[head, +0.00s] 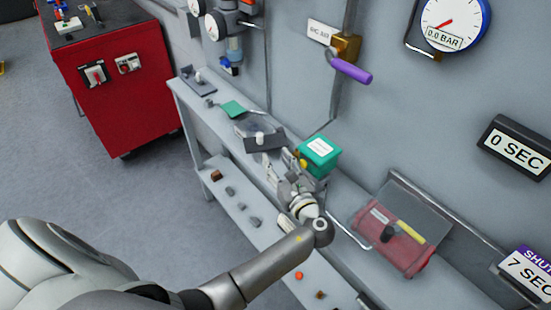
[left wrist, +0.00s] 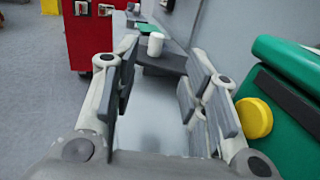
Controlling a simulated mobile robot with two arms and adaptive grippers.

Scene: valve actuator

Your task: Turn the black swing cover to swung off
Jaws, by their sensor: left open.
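A dark flat cover (head: 262,142) with a white upright knob (head: 260,137) lies on the grey bench along the wall; I take it to be the black swing cover. In the left wrist view the dark cover (left wrist: 170,63) and its white knob (left wrist: 155,44) show ahead, beyond and between my fingertips. My left gripper (head: 281,163) is open and empty, just short of the cover on its near side, apart from it. It also shows in the left wrist view (left wrist: 163,75). The cover's pivot is not clear. My right gripper is out of view.
A green box (head: 319,153) with a yellow button (left wrist: 254,118) stands close to the right of my left gripper. A red box under a clear lid (head: 415,215) is farther right. A purple-handled lever (head: 350,70) is on the wall. A red cabinet (head: 120,85) stands back left.

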